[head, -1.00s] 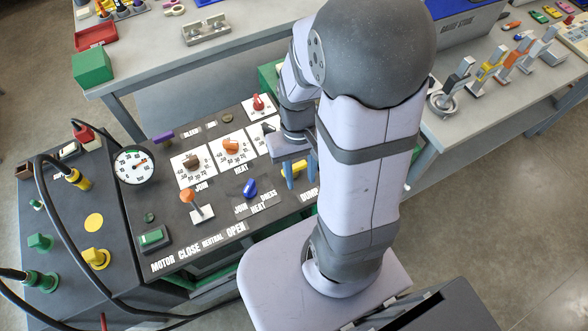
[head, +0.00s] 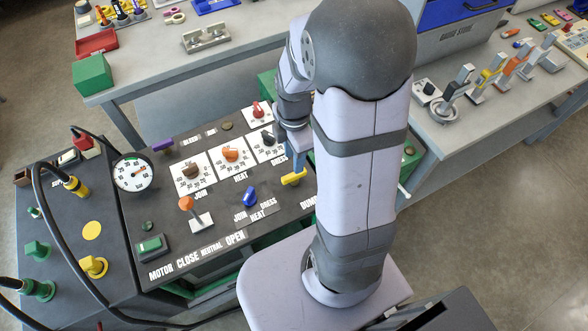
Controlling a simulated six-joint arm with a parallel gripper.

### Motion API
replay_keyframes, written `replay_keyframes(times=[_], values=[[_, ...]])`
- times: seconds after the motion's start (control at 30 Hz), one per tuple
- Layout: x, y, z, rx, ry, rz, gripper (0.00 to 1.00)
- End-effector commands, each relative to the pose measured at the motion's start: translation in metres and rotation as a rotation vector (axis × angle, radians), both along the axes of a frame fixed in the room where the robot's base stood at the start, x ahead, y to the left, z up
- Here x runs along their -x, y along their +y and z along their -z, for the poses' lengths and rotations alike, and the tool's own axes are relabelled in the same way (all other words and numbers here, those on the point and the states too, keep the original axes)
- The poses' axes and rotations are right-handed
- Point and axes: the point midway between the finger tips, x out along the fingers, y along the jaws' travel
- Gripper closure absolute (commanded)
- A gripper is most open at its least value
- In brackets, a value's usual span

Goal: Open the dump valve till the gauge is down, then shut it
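The dump valve's yellow handle (head: 294,178) is at the right of the dark panel (head: 222,208), above the partly hidden DUMP label (head: 308,203). My gripper (head: 297,164) points down at the handle, its pale blue fingers lined up almost one behind the other from this view. The fingertips are at or just behind the handle; contact and the gap between them cannot be made out. The round white gauge (head: 133,172) stands at the panel's upper left. Its dark needle shows, but the reading is too small to tell.
Dials with brown, orange, black and red knobs are left of and behind my gripper. An orange-topped lever (head: 187,204) and a blue knob (head: 249,196) sit nearer the front. Black hoses (head: 55,225) cross the left side. My arm hides the panel's right edge.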

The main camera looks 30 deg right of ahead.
Motion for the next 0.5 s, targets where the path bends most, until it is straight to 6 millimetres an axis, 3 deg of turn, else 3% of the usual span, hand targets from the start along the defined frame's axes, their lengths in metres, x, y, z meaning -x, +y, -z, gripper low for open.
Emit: replay_keyframes(times=[0.27,0.5], values=[[0.000,0.000,0.003,0.000,0.002,-0.026,0.67],[0.001,0.000,0.025,-0.001,0.005,-0.024,0.67]])
